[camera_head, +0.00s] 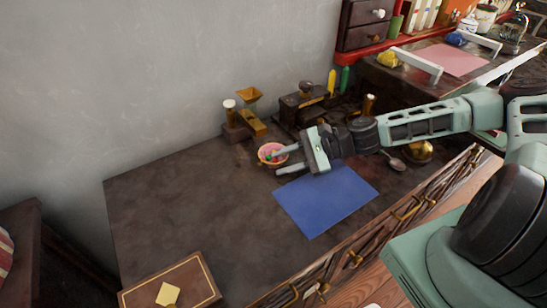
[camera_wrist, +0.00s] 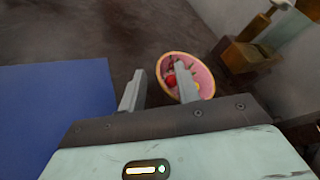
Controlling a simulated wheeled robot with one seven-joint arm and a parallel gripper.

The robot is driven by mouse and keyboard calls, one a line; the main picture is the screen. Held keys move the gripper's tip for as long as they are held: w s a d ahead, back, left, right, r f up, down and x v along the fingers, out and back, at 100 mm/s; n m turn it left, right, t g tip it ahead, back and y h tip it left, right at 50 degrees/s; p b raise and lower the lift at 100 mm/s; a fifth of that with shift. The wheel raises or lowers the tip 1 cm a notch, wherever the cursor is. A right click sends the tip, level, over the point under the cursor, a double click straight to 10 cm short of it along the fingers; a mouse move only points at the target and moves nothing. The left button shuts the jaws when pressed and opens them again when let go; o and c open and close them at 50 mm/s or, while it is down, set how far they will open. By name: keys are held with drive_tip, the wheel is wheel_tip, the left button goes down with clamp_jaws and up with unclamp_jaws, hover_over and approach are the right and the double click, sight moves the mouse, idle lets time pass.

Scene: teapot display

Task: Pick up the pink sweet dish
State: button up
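The pink sweet dish (camera_head: 266,154) is a small round bowl with a tan rim and colourful sweets inside. It stands on the dark tabletop left of my gripper (camera_head: 277,163) in the head view. My gripper is open, with nothing between its fingers that I can make out. In the wrist view the dish (camera_wrist: 206,81) lies at the right finger of my gripper (camera_wrist: 161,70). That finger covers part of the dish and its red sweets, while the left finger is clear of it. I cannot tell whether the finger touches the dish.
A blue mat (camera_head: 325,199) lies in front of my gripper. A brass-and-wood grinder (camera_head: 250,121) and a dark box-like machine (camera_head: 300,105) stand behind the dish, near the wall. A spoon (camera_head: 394,161) lies under my arm. The table's left part is clear, with a brown box (camera_head: 197,280) at the front.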

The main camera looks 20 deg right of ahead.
clamp_jaws()
idle(0.3)
